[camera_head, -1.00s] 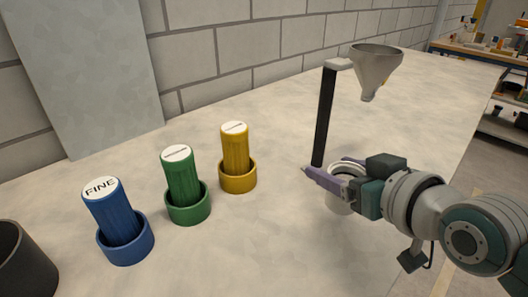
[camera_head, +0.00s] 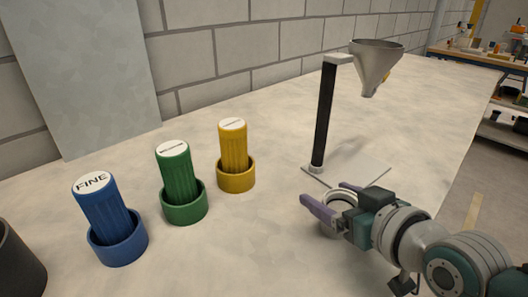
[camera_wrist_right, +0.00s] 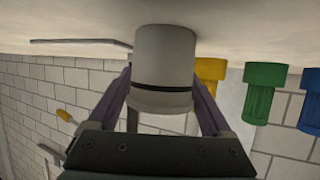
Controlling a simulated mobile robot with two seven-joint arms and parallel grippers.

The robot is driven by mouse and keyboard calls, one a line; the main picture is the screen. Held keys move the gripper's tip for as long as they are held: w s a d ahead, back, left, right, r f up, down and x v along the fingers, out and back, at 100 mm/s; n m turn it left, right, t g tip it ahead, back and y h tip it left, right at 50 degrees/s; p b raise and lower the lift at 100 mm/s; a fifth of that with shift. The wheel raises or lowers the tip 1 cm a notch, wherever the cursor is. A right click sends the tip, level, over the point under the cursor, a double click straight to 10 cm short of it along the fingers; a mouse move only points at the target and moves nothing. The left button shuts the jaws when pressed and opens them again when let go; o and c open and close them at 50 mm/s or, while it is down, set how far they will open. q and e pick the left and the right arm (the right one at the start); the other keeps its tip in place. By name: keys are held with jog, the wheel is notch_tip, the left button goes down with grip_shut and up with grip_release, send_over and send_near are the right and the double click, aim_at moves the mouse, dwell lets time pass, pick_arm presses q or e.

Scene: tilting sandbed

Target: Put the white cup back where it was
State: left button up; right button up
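My right gripper (camera_head: 324,194) is at the lower right of the head view, its purple fingers on either side of the white cup (camera_head: 340,197). The cup's rim shows between the fingers; much of its body is hidden behind the near finger. In the right wrist view the white cup (camera_wrist_right: 165,60), with a dark band, sits between both fingers, which press against its sides. Its base is close to the table surface; I cannot tell if it touches. My left gripper is not in view.
A stand with a metal funnel (camera_head: 376,64) rises behind the cup on a thin base plate (camera_head: 356,168). Blue (camera_head: 103,212), green (camera_head: 176,175) and yellow (camera_head: 233,148) jars stand in matching holders to the left. A dark container (camera_head: 18,265) is at the left edge.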

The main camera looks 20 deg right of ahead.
jog(key=shift+o, duration=1)
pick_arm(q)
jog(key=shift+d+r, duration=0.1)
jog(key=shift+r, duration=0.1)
pick_arm(e)
jog(key=shift+r, duration=0.25)
jog(key=p+v, duration=0.3)
jog(key=v, duration=0.7)
jog(key=shift+s+r, duration=0.1)
jog(key=shift+s, duration=0.15)
jog(key=shift+s+r, duration=0.2)
jog(key=shift+s, duration=0.35)
jog(key=s+a+g, duration=0.1)
jog(key=a, duration=0.1)
jog(key=s+a+n+g, duration=0.1)
jog(key=g, duration=0.1)
jog(key=s+a+g+y, duration=0.1)
jog(key=a+g, duration=0.1)
jog(key=shift+s+a+f+n, duration=0.3)
jog(key=shift+s+f, duration=0.05)
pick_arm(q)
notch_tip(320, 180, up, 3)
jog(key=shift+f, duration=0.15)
pick_arm(e)
jog(key=s+r+g, duration=0.2)
jog(key=s+g, duration=0.3)
jog(key=s, duration=0.3)
jog(key=shift+a+h, duration=0.3)
jog(key=shift+h, duration=0.1)
